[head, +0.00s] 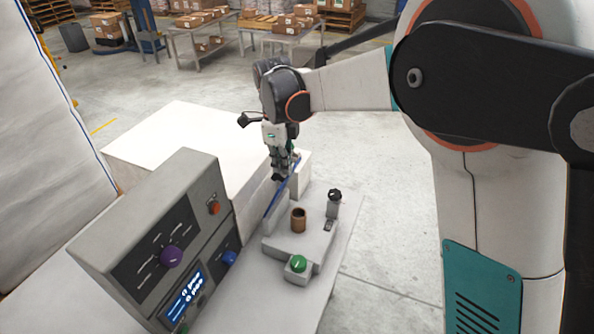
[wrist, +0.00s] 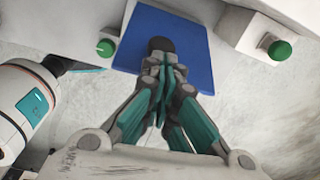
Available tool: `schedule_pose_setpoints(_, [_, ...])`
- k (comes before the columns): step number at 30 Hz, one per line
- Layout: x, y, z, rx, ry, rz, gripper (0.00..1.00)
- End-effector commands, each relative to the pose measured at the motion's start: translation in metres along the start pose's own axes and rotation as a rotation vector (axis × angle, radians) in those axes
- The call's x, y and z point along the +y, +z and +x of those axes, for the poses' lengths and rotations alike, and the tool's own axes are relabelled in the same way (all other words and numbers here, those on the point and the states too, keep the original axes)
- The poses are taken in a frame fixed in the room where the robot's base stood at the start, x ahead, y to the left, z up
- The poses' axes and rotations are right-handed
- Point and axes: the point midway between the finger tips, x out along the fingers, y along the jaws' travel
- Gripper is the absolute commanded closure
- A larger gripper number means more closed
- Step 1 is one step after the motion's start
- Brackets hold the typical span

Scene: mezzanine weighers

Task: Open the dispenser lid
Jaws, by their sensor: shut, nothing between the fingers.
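The blue lid (wrist: 201,65) is a flat rectangular panel in the wrist view, just beyond my fingertips. In the head view it shows as a thin tilted blue strip (head: 275,201) beside a pale box (head: 302,174). Its hinge and exact opening angle are not clear. My gripper (head: 278,177) is at the upper part of this strip, pointing down. In the wrist view my gripper (wrist: 162,47) has its dark fingertips together, with nothing between them, overlapping the blue panel. I cannot tell whether they touch it.
A grey control console (head: 160,240) with purple, orange and blue knobs stands at left. A grey fixture with a brown cup (head: 298,219), a black-knobbed post (head: 334,203) and a green button (head: 298,263) stands in front of the lid. Open floor lies to the right.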

Motion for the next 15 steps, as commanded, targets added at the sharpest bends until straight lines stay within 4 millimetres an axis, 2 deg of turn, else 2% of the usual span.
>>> schedule_pose_setpoints(6, [-0.003,0.023,-0.005,0.000,0.000,0.000,1.00])
schedule_pose_setpoints(15, [-0.003,0.025,-0.005,0.000,0.000,0.001,1.00])
